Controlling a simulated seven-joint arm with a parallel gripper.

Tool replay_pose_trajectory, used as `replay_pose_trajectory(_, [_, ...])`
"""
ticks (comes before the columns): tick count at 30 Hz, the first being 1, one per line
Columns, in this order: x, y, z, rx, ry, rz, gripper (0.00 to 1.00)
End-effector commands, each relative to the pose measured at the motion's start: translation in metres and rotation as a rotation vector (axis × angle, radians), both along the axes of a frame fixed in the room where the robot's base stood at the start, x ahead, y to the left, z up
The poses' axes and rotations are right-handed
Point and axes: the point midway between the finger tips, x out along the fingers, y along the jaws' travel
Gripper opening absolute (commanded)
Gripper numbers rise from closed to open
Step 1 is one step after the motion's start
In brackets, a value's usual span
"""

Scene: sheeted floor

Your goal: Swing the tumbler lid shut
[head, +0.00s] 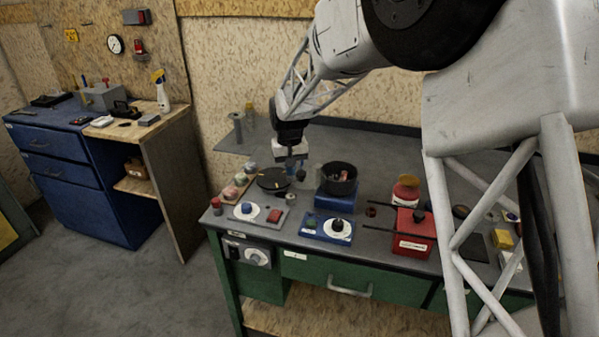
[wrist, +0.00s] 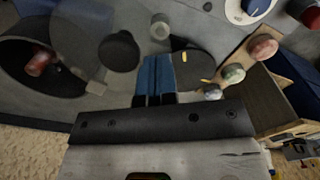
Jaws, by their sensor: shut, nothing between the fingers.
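A red and white container (head: 404,193) stands toward the back right of the green bench, with an orange round lid (head: 408,180) tilted up at its top. The container does not show clearly in the wrist view.
A black pot (head: 339,179) on a blue stand is between my gripper and the container. A red box (head: 411,233) with a dark handle stands in front of the container. Dial panels (head: 328,228) line the front edge. Colored knobs (head: 240,180) stand at left.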

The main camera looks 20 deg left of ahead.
Motion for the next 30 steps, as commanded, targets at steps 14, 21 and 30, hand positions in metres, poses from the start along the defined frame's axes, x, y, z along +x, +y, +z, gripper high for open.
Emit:
replay_pose_trajectory(14, [-0.006,-0.009,0.001,0.001,-0.001,0.0,0.0])
replay_pose_trajectory(21, [-0.012,-0.017,0.0,-0.001,0.001,0.0,0.0])
replay_pose_trajectory(30, [-0.013,-0.019,0.0,0.0,0.0,0.0,0.0])
